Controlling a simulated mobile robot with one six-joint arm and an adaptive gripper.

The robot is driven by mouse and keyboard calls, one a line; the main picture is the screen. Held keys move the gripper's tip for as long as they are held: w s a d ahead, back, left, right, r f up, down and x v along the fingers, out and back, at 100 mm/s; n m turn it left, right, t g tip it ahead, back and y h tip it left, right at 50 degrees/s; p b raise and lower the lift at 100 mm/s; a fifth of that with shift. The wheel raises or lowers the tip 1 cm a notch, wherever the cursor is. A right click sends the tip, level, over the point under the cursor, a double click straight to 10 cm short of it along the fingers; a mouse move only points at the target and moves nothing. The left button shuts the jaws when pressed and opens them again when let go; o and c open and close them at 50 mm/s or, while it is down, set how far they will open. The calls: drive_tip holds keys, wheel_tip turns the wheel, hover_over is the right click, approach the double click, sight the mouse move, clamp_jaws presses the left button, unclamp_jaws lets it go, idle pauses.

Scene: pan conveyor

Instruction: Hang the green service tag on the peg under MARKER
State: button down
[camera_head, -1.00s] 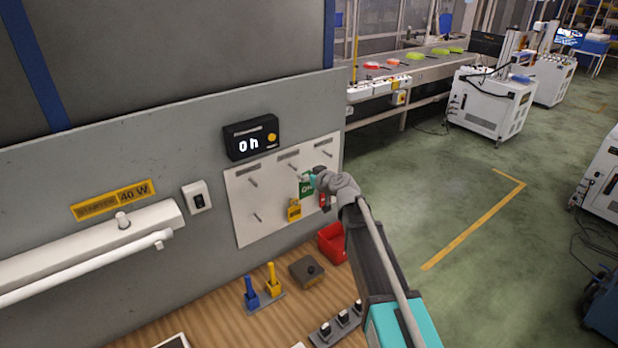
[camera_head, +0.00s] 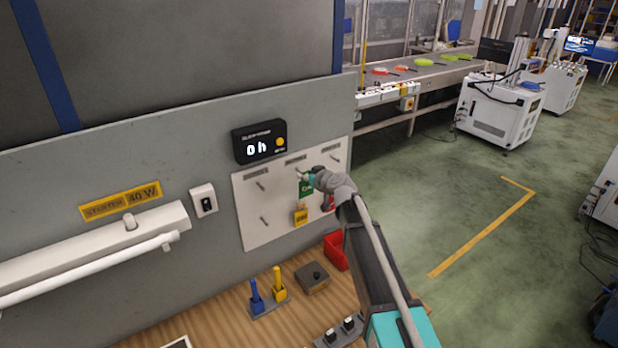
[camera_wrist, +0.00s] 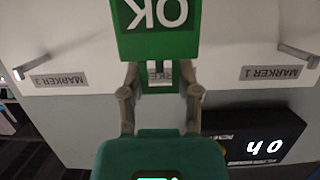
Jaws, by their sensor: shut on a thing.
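The green service tag (camera_head: 305,188) is held in my gripper (camera_head: 307,177), in front of the upper middle part of the white peg board (camera_head: 252,232). In the wrist view the tag (camera_wrist: 155,40) reads OK upside down, and my gripper (camera_wrist: 160,88) is shut on it. Labels MARKER 3 (camera_wrist: 59,79) and MARKER 1 (camera_wrist: 272,73) flank it, each beside a bare peg. The middle label (camera_wrist: 159,72) is mostly hidden by the tag and fingers. The upper middle peg is hidden, so I cannot tell whether the tag touches it.
A yellow tag (camera_head: 300,216) hangs below the green tag, and a red tag (camera_head: 328,202) is partly behind my arm. A red bin (camera_head: 336,250) and blue and yellow levers (camera_head: 279,285) stand on the wooden bench below.

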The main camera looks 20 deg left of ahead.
sight(300, 171)
drive_tip(key=shift+r+x, duration=0.15)
drive_tip(key=shift+x, duration=0.5)
drive_tip(key=shift+r+x, duration=0.15)
drive_tip(key=shift+x, duration=0.5)
drive_tip(key=shift+w+a+f+b, duration=0.35)
drive_tip(key=shift+w+a+b, duration=0.05)
drive_tip(key=shift+a+b, duration=0.1)
drive_tip(key=shift+c, duration=1.2)
unclamp_jaws()
drive_tip(key=shift+d+r, duration=0.1)
